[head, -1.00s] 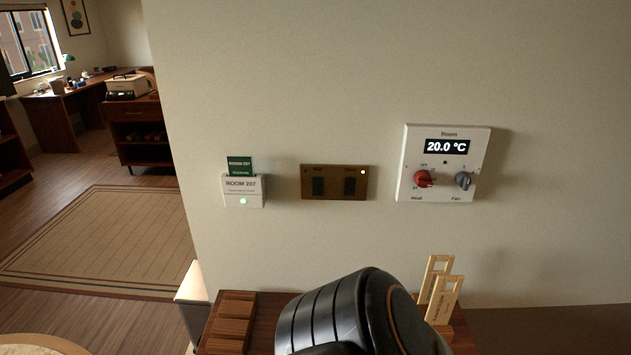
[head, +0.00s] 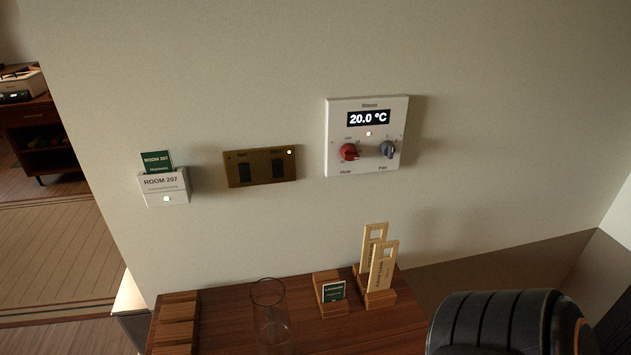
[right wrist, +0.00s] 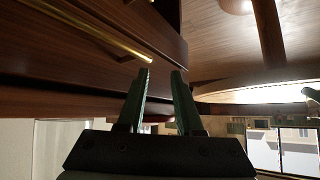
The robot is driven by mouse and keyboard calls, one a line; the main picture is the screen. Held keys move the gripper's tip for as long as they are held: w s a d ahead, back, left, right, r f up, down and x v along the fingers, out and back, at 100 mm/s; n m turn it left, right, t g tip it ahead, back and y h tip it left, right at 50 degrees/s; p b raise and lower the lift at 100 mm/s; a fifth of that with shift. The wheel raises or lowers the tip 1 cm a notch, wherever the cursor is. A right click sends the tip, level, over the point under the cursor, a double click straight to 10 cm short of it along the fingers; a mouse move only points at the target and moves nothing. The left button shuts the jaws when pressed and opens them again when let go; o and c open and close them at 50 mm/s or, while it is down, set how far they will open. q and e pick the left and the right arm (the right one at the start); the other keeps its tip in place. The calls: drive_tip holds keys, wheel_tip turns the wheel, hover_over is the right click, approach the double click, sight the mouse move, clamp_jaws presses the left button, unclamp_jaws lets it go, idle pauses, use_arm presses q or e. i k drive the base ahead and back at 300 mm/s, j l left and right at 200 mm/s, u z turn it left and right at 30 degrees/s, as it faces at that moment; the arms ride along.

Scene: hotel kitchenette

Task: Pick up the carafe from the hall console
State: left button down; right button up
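The clear glass carafe (head: 271,318) stands upright on the wooden hall console (head: 220,310), near its middle, in the head view. Its lower part runs out of the frame. A dark rounded part of my own arm fills the bottom right of the head view, to the right of the console. My right gripper (right wrist: 162,85) shows in the right wrist view with its two fingers apart and nothing between them. A wooden front with a brass bar handle (right wrist: 95,32) is close above and beyond the fingers. The carafe is not in the wrist view. My left gripper is not in view.
On the console, a slatted wooden rack (head: 178,325) is left of the carafe. A small card holder (head: 331,293) and a stand of wooden tags (head: 378,268) are right of it. The wall behind carries a thermostat (head: 366,135), a switch plate (head: 260,167) and a key-card holder (head: 164,186).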

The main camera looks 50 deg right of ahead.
sight(273, 333)
drive_tip(key=j+z, duration=0.1)
drive_tip(key=z, duration=1.05)
